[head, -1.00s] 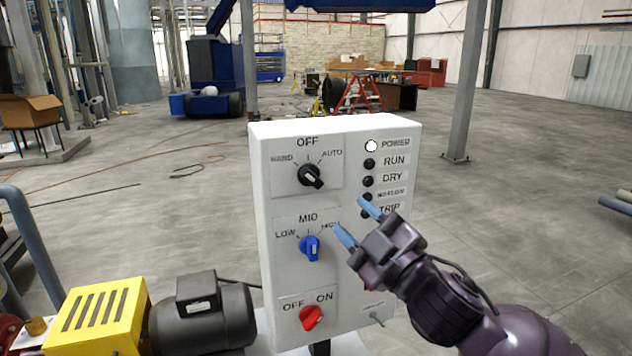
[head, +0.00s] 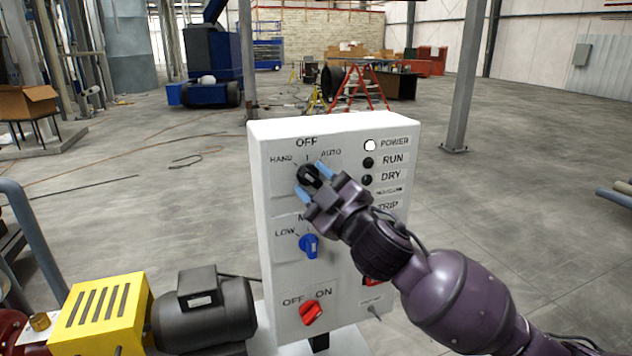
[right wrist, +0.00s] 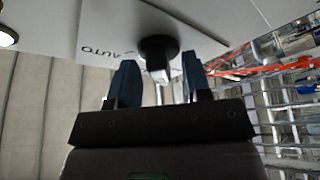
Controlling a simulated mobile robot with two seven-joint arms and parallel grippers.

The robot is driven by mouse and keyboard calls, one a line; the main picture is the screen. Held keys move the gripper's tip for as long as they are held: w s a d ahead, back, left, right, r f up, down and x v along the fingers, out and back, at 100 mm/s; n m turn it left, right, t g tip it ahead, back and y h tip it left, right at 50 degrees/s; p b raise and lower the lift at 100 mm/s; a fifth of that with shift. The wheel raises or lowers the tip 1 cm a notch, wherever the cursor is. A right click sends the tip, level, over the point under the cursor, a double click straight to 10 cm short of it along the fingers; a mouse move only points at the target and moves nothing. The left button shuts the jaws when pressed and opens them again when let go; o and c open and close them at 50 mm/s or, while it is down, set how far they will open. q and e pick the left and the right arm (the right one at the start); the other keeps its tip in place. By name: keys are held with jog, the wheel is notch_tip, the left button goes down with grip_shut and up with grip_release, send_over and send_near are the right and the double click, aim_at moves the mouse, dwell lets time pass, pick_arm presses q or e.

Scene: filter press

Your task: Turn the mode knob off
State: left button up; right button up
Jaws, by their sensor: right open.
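The mode knob (head: 306,174) is the black rotary knob at the top of the white control box (head: 262,215), with HAND, OFF and AUTO printed around it. My right gripper (head: 313,181) is open in front of it, one finger at its upper right and one at its lower left. In the right wrist view the knob (right wrist: 158,48) lies between and just beyond the two open fingertips (right wrist: 160,75). I cannot tell whether a finger touches it. The fingers partly cover the knob in the head view, and its exact setting is unclear. My left gripper is not in view.
Below are a blue LOW/MID/HIGH knob (head: 309,246) and a red OFF/ON knob (head: 311,313). Indicator lamps line the right side, with the POWER lamp (head: 370,146) lit white. A yellow-guarded motor (head: 203,315) stands at lower left. The floor right of the box is open.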

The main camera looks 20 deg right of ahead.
jog(key=shift+c, duration=0.4)
grip_shut()
